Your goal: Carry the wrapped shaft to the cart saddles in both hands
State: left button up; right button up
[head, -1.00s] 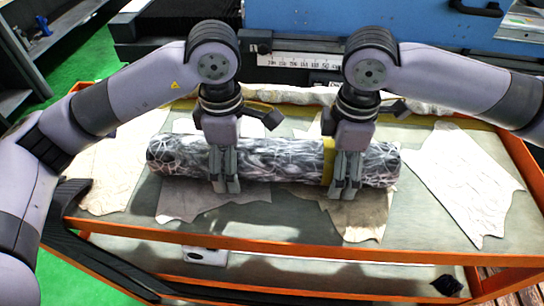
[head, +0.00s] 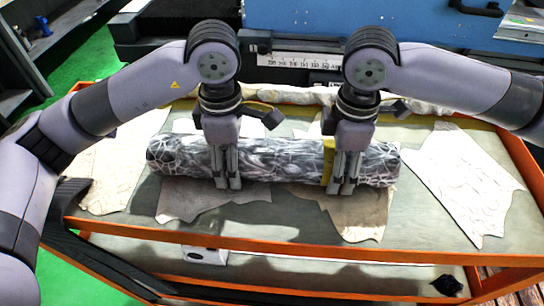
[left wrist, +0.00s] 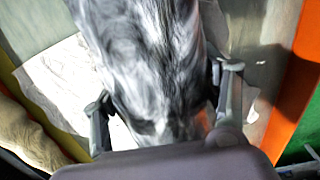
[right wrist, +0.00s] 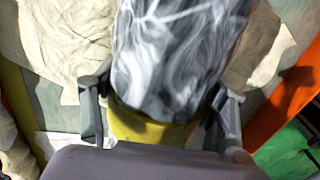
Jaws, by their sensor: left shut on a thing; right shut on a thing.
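The wrapped shaft (head: 280,160) lies level across the middle of the head view, in dark marbled wrap with pale veins. A yellow band (head: 328,161) rings it near its right end. My left gripper (head: 227,187) is shut around the shaft left of its middle, with a finger on each side in the left wrist view (left wrist: 165,110). My right gripper (head: 345,192) is shut around it at the yellow band, also seen in the right wrist view (right wrist: 160,120). The shaft is over the orange-edged cart (head: 300,248). I cannot make out saddles or whether its underside touches anything.
Pale sheets lie on the top at left (head: 112,175) and right (head: 462,185), with brown sheets (head: 190,199) partly under the shaft. A rolled pale cloth (head: 290,96) lies along the back. A blue machine (head: 350,30) stands behind. Green floor shows at left.

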pick_arm(q)
jog(key=c, duration=0.7)
pick_arm(e)
jog(key=c, duration=0.7)
pick_arm(q)
jog(key=shift+w+r, duration=0.2)
pick_arm(e)
jog(key=shift+w+r, duration=0.2)
jog(key=shift+w, duration=0.05)
